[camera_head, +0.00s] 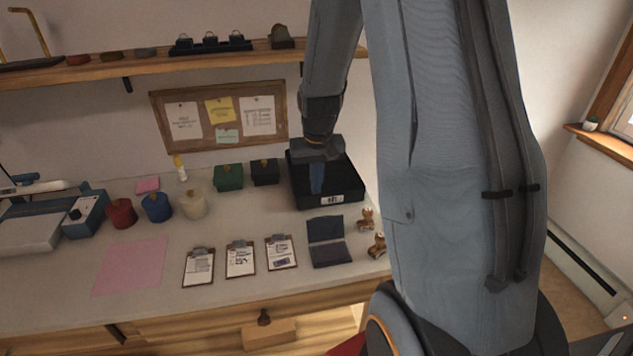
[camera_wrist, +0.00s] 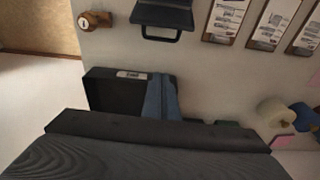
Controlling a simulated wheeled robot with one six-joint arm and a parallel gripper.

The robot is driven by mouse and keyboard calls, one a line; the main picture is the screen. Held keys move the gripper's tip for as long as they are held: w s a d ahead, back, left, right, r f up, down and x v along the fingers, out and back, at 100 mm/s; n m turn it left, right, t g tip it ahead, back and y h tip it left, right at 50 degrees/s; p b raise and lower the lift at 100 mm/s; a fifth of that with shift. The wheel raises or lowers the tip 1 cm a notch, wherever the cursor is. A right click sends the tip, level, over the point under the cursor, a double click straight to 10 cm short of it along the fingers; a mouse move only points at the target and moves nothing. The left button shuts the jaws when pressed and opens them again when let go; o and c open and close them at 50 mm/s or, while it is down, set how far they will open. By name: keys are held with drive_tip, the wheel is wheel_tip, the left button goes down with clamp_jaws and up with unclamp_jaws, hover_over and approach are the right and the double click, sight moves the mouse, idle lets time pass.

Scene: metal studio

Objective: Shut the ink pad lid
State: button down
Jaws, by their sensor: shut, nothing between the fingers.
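The ink pad (camera_head: 331,254) is a dark, flat case on the table, to the right of the clipboards. Its lid (camera_head: 325,228) stands raised at the back edge, so the case is open. The ink pad also shows at the top of the wrist view (camera_wrist: 166,14). My gripper (camera_head: 317,190) points down over a black tray (camera_head: 345,200) with a white label, behind the ink pad and apart from it. Its blue fingers (camera_wrist: 163,112) are together and hold nothing. The fingers hide part of the tray.
Two small wooden stamps (camera_head: 367,218) (camera_head: 377,245) stand right of the ink pad near the table's edge. Several clipboards (camera_head: 240,259) lie to its left. Green (camera_head: 229,178) and black (camera_head: 265,173) boxes stand left of the tray. A shelf (camera_head: 170,62) runs above.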

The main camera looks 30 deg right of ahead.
sight(324, 227)
drive_tip(key=f, duration=0.2)
drive_tip(key=f+p, duration=0.1)
drive_tip(key=f, duration=0.3)
drive_tip(key=shift+w+d+f, duration=0.1)
drive_tip(key=shift+w+f, duration=0.1)
drive_tip(key=shift+w, duration=0.2)
drive_tip(key=s, duration=0.1)
drive_tip(key=s+p, duration=0.1)
drive_tip(key=s+a+p, duration=0.1)
drive_tip(key=shift+r, duration=0.3)
drive_tip(key=shift+s, duration=0.35)
drive_tip(key=shift+a, duration=0.15)
drive_tip(key=shift+s+r, duration=0.1)
drive_tip(key=shift+s, duration=0.05)
